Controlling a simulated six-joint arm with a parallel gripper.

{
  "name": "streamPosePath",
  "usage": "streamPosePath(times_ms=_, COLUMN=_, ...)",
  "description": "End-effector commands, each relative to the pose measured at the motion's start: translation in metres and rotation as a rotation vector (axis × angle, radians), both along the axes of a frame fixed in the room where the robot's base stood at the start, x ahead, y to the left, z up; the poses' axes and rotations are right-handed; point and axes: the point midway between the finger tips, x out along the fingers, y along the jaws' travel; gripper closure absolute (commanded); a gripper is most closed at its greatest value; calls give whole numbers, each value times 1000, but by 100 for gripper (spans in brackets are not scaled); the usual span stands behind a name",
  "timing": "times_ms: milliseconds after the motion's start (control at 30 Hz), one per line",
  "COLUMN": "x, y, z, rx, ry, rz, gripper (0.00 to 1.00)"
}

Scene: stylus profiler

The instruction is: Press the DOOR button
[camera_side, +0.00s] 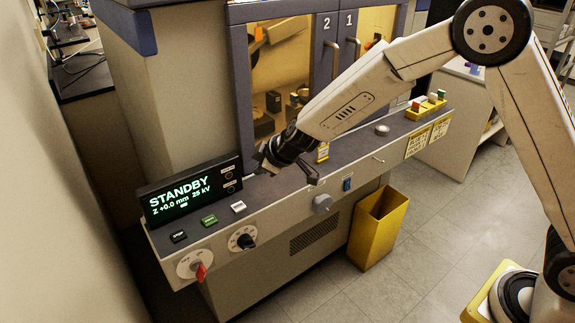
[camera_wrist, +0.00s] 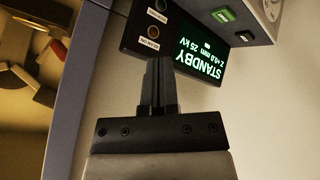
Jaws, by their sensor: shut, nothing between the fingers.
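A row of three push buttons sits on the front left of the console in the side view: a black one (camera_side: 179,236), a green one (camera_side: 209,220) and a white one (camera_side: 239,207). Their lettering is too small to read surely, so I cannot tell which is DOOR. The wrist view shows the green button (camera_wrist: 222,14) and the black button (camera_wrist: 244,38) at the top right; the white one is not visible there. My gripper (camera_side: 262,160) is shut and empty, above the console near the display's right end. Its fingers (camera_wrist: 160,64) point toward the display in the wrist view.
The display box (camera_side: 180,198) reads STANDBY and stands behind the buttons. Glazed cabinet doors (camera_side: 283,70) rise behind my gripper. A red-handled rotary switch (camera_side: 200,271) and a black knob (camera_side: 247,241) are on the front panel. A yellow bin (camera_side: 379,230) stands below.

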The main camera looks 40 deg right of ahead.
Motion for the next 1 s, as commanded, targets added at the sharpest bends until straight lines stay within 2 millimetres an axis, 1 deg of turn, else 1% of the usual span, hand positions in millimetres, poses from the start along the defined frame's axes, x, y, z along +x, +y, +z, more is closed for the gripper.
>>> streamPosePath(times_ms=33, x=7, y=6, z=-4, rx=-16, ry=-15, rz=17, gripper=100)
streamPosePath(times_ms=200, x=28, y=22, z=-10, rx=-74, ry=-66, rz=67, gripper=100)
streamPosePath(times_ms=400, x=43, y=35, z=-16, rx=-124, ry=-100, rz=106, gripper=100)
streamPosePath(times_ms=600, x=48, y=39, z=-18, rx=-144, ry=-113, rz=120, gripper=100)
streamPosePath(times_ms=1000, x=48, y=39, z=-18, rx=-144, ry=-113, rz=121, gripper=100)
